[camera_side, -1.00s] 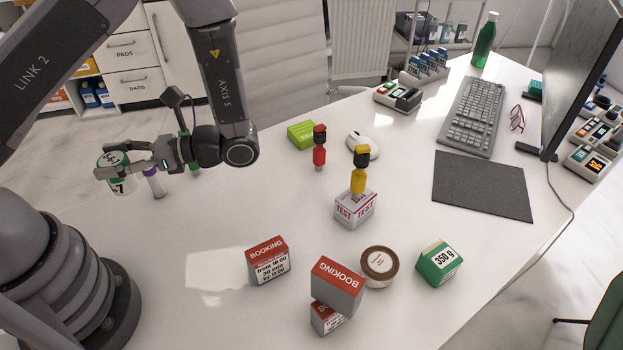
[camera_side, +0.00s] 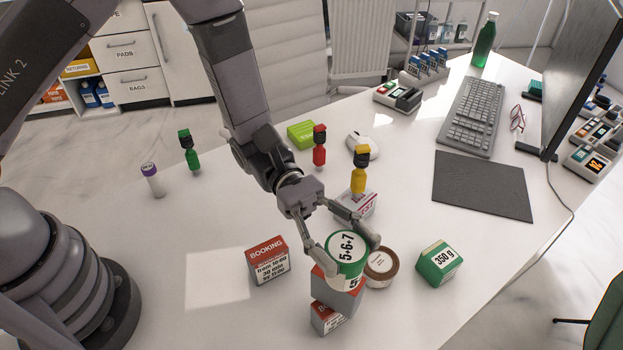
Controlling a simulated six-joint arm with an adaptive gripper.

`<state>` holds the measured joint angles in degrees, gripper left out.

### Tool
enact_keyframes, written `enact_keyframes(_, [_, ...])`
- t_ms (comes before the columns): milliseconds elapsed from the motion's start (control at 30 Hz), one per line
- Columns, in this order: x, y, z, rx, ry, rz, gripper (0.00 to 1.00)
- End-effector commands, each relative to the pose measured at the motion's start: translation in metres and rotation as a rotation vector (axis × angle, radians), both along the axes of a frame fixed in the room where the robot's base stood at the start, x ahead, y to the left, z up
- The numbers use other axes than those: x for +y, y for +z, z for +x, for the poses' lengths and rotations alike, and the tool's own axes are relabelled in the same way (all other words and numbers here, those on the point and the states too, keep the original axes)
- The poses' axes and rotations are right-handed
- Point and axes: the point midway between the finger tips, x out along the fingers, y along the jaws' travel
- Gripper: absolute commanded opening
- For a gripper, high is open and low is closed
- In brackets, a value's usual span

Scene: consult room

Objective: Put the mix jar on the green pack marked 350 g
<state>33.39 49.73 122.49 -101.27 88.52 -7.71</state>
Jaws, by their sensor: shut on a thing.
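The mix jar (camera_side: 346,250), white and green and marked 5+6+7, is upright in my gripper (camera_side: 350,254). My gripper is shut on it, with one finger at each side. In the picture the jar covers the top of the upper red and grey BOOKING box (camera_side: 340,293); I cannot tell whether it touches that box. The green pack marked 350 g (camera_side: 438,263) lies to the right of the jar, apart from it, with nothing on it.
A brown-lidded jar (camera_side: 381,264) stands between the held jar and the green pack. Another BOOKING box (camera_side: 268,261) is to the left, and a lower one (camera_side: 327,318) sits below the upper box. A yellow-topped bottle (camera_side: 359,172) stands behind. Table right of the pack is clear.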

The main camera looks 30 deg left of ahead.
Motion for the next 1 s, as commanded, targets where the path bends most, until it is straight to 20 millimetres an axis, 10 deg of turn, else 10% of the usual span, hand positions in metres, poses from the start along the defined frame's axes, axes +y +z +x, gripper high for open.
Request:
enact_keyframes(500, [-0.023, 0.024, 0.136, -0.001, 0.766, 0.000, 0.12])
enact_keyframes(1000, [-0.041, -0.038, 0.155, -0.002, 0.777, -0.002, 0.12])
